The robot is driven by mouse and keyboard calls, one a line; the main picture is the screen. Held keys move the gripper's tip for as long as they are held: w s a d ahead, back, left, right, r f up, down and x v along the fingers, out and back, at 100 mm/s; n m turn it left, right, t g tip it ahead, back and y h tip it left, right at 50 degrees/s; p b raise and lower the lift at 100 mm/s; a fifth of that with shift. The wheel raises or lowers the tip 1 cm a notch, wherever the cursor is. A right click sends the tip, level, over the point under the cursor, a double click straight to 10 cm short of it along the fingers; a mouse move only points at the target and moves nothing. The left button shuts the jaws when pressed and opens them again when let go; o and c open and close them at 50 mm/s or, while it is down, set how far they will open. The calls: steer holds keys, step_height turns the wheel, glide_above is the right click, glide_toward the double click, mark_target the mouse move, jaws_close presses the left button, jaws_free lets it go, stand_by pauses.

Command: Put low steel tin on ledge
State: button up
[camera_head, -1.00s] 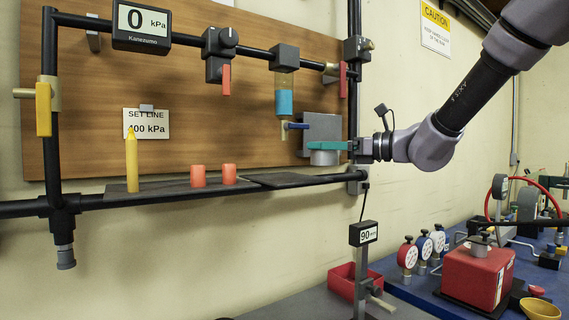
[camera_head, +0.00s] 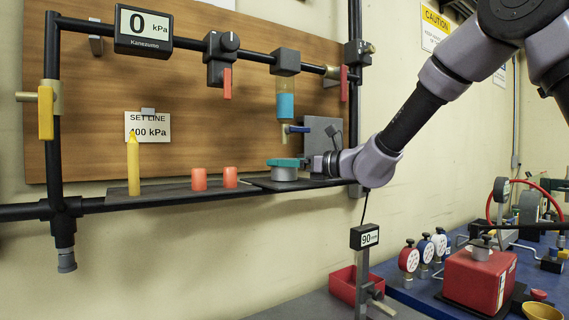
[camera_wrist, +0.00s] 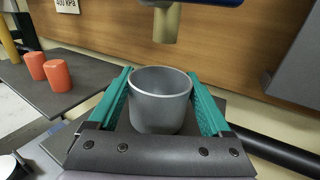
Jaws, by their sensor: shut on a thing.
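The low steel tin (camera_head: 285,174) is a short grey open cup. In the wrist view the tin (camera_wrist: 160,100) stands upright between the two teal fingers, and its inside looks empty. My gripper (camera_head: 285,162) is shut on it. In the head view the tin is at the right part of the dark ledge (camera_head: 258,182), with its base at or just above the surface. I cannot tell whether it touches. The ledge also shows in the wrist view (camera_wrist: 90,72).
Two orange cylinders (camera_head: 199,179) (camera_head: 230,177) and a yellow bottle (camera_head: 133,165) stand on the ledge to the left. A tap with blue liquid (camera_head: 285,105) hangs above the tin. A grey box (camera_head: 322,135) is behind right. A red bin (camera_head: 343,285) sits below.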

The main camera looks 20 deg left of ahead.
steer(key=shift+f, duration=0.15)
steer(key=o, duration=1.2)
